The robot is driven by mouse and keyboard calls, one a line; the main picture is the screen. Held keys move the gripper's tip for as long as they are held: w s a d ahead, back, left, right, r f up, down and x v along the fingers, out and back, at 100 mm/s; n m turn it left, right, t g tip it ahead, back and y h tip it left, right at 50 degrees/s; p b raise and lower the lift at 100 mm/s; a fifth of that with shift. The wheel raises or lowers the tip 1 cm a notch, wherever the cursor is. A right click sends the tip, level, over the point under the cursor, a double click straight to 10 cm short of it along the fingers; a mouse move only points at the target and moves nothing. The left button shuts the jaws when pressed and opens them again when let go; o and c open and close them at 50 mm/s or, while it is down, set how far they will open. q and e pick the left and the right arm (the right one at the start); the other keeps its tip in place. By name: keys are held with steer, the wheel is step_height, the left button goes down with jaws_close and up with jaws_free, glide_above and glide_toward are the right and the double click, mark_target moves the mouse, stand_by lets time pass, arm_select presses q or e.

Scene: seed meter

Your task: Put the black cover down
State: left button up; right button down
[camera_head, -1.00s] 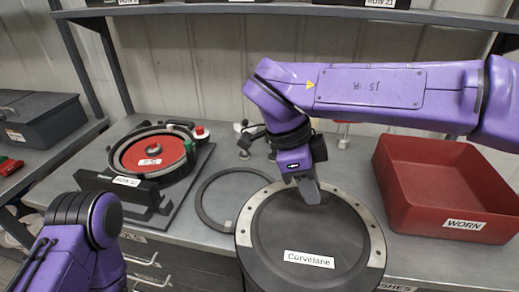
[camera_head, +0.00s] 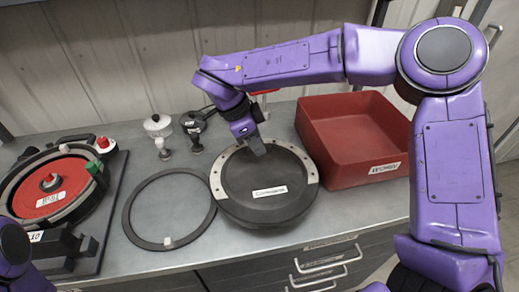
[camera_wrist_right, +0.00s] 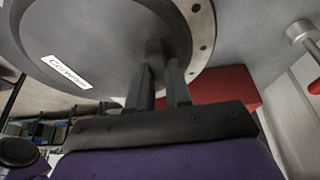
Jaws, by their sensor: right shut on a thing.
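The black cover (camera_head: 285,208) is a round dark disc with a pale, bolted rim section and a white "Corvelane" label. In the head view it is level over the bench top, between a flat dark ring and a red bin. I cannot tell whether it touches the bench. My right gripper (camera_head: 256,147) is shut on it at the side away from the camera. In the right wrist view the fingers (camera_wrist_right: 164,88) close around a small knob on the cover (camera_wrist_right: 105,40).
The flat dark ring (camera_head: 127,218) lies on the bench (camera_head: 185,262) left of the cover. The red "WORN" bin (camera_head: 345,175) stands close on the right. The seed meter with a red disc (camera_head: 40,200) is at left. A white-topped fitting (camera_head: 158,127) and a black one (camera_head: 192,125) stand behind.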

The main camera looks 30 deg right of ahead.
steer(key=shift+w+d+f, duration=0.2)
steer(key=shift+d+f, duration=0.15)
steer(key=shift+f, duration=0.1)
steer(key=shift+w+d+f, duration=0.2)
steer(key=shift+d+f, duration=0.1)
steer(key=shift+f, duration=0.15)
steer(key=f, duration=0.4)
steer(key=shift+w+d+f, duration=0.15)
steer(key=shift+w+d, duration=0.2)
steer(key=shift+d, duration=0.05)
steer(key=shift+s, duration=0.1)
steer(key=c, duration=1.1)
jaws_free()
steer(key=shift+o, duration=0.2)
steer(key=v, duration=1.2)
steer(key=shift+a, duration=0.15)
